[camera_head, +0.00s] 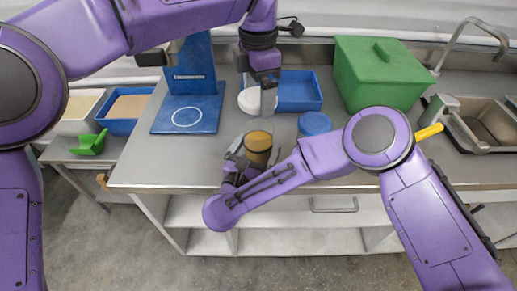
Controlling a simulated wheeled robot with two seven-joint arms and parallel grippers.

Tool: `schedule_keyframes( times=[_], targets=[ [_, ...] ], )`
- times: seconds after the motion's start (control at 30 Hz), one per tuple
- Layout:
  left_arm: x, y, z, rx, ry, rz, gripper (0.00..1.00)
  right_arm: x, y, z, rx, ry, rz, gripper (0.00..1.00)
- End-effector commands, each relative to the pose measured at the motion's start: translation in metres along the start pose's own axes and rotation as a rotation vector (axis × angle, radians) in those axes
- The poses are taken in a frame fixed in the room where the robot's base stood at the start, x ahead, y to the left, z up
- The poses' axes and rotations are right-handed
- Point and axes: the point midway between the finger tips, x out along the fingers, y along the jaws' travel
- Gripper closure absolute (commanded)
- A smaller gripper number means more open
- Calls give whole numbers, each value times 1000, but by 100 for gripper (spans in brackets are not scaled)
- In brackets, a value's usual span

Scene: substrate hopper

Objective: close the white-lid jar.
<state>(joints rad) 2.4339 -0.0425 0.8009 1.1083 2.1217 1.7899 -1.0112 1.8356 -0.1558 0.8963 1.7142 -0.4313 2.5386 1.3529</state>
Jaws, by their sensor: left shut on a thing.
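The jar (258,141) stands open near the front edge of the steel counter, with brown material showing inside its glass. My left gripper (268,84) reaches down from above, behind the jar, and is shut on the white lid (248,102). The lid is apart from the jar, and the gripper partly hides it. My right gripper (243,160) is at the jar's front left side, close against it. Its fingers are partly hidden, so I cannot tell whether they grip the jar.
A blue round lid (314,123) lies right of the jar, with a blue tray (299,105) behind. A blue stand (166,119) is at left, a green lidded box (378,75) and a sink (484,125) at right. A green scoop (89,145) lies on the lower left table.

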Motion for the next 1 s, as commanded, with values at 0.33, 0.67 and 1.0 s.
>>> schedule_keyframes(
  times=[0.33, 0.67, 1.0],
  targets=[
    [0, 0, 0, 0, 0, 0, 39, 27, 0, 0, 0, -1, 1, 0],
    [0, 0, 0, 0, 0, 0, 39, 27, 0, 0, 0, -1, 1, 42],
    [28, 0, 0, 1, 2, -3, 39, 27, 0, 0, 0, 0, 1, 68]
  ],
)
